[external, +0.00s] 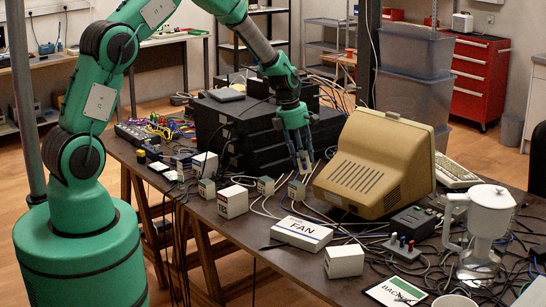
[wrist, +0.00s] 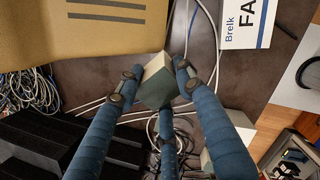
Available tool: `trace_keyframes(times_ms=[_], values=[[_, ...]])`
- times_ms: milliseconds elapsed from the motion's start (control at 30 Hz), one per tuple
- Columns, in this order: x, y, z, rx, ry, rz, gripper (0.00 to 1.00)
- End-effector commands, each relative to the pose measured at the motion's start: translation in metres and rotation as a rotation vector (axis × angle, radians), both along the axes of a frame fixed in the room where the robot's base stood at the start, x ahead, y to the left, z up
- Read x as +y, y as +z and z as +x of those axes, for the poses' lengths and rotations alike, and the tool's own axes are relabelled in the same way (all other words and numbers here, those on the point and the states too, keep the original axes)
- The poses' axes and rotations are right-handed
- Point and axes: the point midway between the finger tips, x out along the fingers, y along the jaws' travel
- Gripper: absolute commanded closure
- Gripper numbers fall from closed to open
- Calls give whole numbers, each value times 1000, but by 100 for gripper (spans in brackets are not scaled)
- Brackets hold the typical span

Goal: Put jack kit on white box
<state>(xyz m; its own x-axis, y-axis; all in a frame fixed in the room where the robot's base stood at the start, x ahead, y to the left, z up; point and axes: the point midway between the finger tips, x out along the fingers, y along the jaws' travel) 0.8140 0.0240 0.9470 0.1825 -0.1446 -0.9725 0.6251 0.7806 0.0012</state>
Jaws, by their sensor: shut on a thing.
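My gripper (external: 304,168) points down over the middle of the table. In the wrist view its blue fingers (wrist: 160,85) are closed around a small grey-green box with a pale top (wrist: 157,88), which I take to be the jack kit. In the external view this small box (external: 296,190) shows just under the fingertips, close to the table; any gap beneath it is unclear. A flat white box marked FAN (external: 302,233) lies in front of it, its top bare; it also shows in the wrist view (wrist: 246,22).
A beige monitor (external: 365,165) stands close right of my gripper, black stacked units (external: 230,135) behind left. Small boxes (external: 233,201) stand to the left, another off-white box (external: 344,261) in front of FAN. Loose cables cover much of the table. A white jug-like appliance (external: 485,225) stands right.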

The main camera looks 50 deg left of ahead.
Motion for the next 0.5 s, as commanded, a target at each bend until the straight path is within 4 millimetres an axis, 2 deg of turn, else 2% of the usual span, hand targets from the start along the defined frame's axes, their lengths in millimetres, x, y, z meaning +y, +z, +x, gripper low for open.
trace_keyframes(times_ms=[33, 200, 500], values=[[-13, 5, -18, 10, -52, 7, 100], [-45, 5, -73, 35, -230, 35, 100], [-87, 6, -174, 68, -532, 94, 100]])
